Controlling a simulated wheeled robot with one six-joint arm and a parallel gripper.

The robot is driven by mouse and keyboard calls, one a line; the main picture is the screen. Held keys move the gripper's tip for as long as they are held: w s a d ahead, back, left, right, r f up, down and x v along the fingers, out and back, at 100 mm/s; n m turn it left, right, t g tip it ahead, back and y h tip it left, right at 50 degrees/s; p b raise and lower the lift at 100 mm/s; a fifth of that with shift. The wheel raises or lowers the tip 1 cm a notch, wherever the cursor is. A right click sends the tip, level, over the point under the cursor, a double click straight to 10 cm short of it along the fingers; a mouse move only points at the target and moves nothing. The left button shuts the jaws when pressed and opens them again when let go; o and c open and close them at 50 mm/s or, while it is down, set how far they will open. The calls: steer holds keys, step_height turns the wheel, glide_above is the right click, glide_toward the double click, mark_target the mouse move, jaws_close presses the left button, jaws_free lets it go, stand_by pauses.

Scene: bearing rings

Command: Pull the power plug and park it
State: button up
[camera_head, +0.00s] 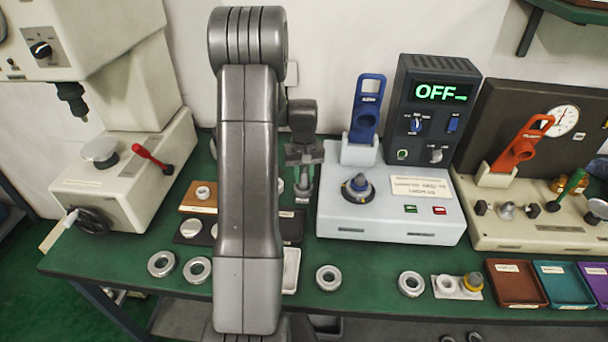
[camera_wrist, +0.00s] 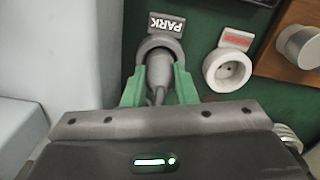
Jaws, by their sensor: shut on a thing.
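My gripper (camera_wrist: 160,88) has green fingers, shut on the grey power plug (camera_wrist: 157,72) in the wrist view; its cable runs back between the fingers. The plug is lined up with a dark grey round holder (camera_wrist: 146,46) beside a PARK label (camera_wrist: 165,24). I cannot tell whether the plug is seated in the holder or just above it. A white round socket (camera_wrist: 229,70) with a red-marked label stands to the right, with nothing in it. In the head view my gripper (camera_head: 303,172) is low beside the white control box, partly hidden by my arm.
A wooden block (camera_wrist: 285,62) with a metal cylinder lies beyond the socket. Several bearing rings (camera_head: 328,278) and small trays (camera_head: 515,284) line the bench's front edge.

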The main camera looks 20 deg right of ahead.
mark_target(304, 173)
steer(key=shift+f+b, duration=0.4)
steer(key=shift+f, duration=0.2)
stand_by(0.3)
steer(key=o, duration=0.7)
steer(key=shift+r, duration=0.15)
steer(key=shift+r+p, duration=3.45)
steer(key=shift+r, duration=2)
steer(key=shift+f, duration=0.1)
step_height(304, 173, down, 9)
steer(key=b, duration=0.6)
steer(key=shift+f, duration=0.15)
